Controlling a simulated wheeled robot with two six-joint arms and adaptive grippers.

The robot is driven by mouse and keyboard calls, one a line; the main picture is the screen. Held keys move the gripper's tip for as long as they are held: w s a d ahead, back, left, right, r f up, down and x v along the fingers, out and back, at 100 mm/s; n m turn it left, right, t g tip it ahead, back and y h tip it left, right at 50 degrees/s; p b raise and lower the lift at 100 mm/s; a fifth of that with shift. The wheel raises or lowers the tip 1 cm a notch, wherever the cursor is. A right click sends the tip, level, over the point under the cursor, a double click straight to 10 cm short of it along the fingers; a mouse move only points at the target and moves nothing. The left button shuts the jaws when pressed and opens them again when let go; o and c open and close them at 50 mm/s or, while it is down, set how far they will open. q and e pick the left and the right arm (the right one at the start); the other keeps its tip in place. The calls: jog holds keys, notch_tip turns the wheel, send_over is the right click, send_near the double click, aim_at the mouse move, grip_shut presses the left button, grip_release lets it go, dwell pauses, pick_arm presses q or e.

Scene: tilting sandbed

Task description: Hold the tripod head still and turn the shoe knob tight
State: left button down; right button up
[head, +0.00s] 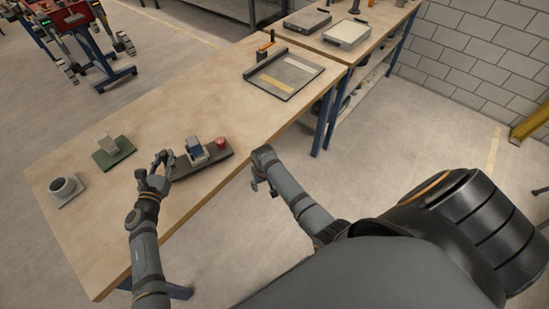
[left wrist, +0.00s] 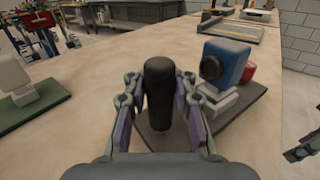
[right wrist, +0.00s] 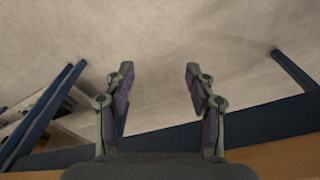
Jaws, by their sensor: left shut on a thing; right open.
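The tripod head (head: 197,158) stands on a dark base board near the table's front edge. It has a grey block with a blue box on top, also seen in the left wrist view (left wrist: 228,62), and a red knob (head: 221,143) at its right. The red knob is partly hidden behind the blue box in the left wrist view (left wrist: 248,72). My left gripper (head: 160,168) is shut on a black upright handle (left wrist: 160,88) left of the blue box. My right gripper (right wrist: 155,90) is open and empty, off the table's front edge and right of the red knob.
A green board (head: 113,152) with a grey block and a grey ring-shaped part on a plate (head: 63,190) stand to the left. A grey tray (head: 284,75) lies farther back. The wood tabletop (head: 215,100) between is clear. Floor lies below my right gripper.

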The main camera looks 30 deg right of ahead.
jog(key=s+d+f+p, duration=0.1)
jog(key=s+f, duration=0.5)
jog(key=f, duration=0.1)
jog(key=shift+f+n, duration=0.3)
jog(key=w+d+r+n+g+h, duration=0.2)
jog(key=w+d+r+n+h, duration=0.2)
jog(key=w+r+n, duration=0.6)
notch_tip(320, 180, up, 27)
jog(key=n+y, duration=0.4)
jog(key=n, duration=0.6)
send_over(220, 140)
notch_tip(220, 140, down, 12)
jog(key=shift+r, duration=0.15)
jog(key=c, duration=1.2)
